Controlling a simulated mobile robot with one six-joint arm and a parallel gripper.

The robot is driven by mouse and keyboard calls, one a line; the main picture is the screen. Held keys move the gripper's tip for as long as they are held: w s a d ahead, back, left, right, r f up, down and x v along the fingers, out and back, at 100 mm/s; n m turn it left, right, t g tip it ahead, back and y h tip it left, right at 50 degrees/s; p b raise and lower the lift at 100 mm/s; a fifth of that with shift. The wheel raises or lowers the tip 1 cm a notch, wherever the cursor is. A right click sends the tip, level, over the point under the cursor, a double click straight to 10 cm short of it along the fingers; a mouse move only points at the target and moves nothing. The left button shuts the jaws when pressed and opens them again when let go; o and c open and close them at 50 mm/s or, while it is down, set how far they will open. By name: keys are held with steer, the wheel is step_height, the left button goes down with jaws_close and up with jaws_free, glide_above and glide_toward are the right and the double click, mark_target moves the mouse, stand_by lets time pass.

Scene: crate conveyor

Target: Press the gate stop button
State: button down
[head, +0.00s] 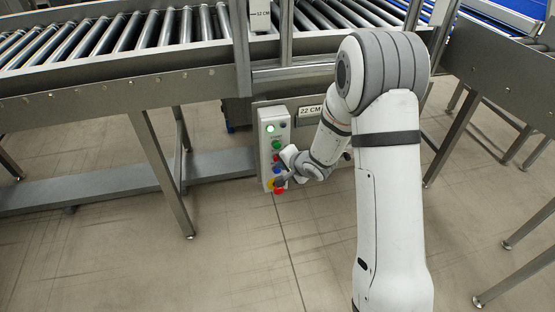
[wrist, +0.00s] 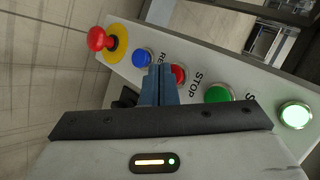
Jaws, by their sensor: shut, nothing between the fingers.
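The button box (head: 264,150) hangs on the conveyor frame. In the wrist view its pale face (wrist: 140,76) runs diagonally. The red button (wrist: 179,75) beside the word STOP is partly hidden behind my fingers. The blue button (wrist: 142,57) lies to its left and the green button (wrist: 218,94) to its right. A red mushroom knob (wrist: 101,39) on a yellow ring is at the far left. My gripper (wrist: 160,70) is shut and empty, its tips over the face between the blue and red buttons. I cannot tell whether they touch it. In the head view my gripper (head: 281,178) is by the box's lower half.
A lit green lamp (wrist: 295,115) is at the box's top end. The roller conveyor (head: 120,38) runs above, with metal legs (head: 165,170) and a low beam (head: 90,187) left of the box. A label reading 22 CM (head: 310,110) is right of it. Floor in front is clear.

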steer(key=shift+w+a+p, duration=0.1)
steer(key=shift+w+p, duration=0.3)
steer(key=shift+w, duration=0.05)
stand_by(0.4)
steer(key=shift+s, duration=0.1)
steer(key=shift+s+d, duration=0.25)
steer(key=shift+s, duration=0.5)
steer(key=shift+s, duration=0.1)
steer(key=s, duration=0.2)
steer(key=s+d, duration=0.1)
steer(key=s, duration=0.1)
steer(key=shift+s+d, duration=0.2)
steer(key=shift+s, duration=0.1)
stand_by(0.7)
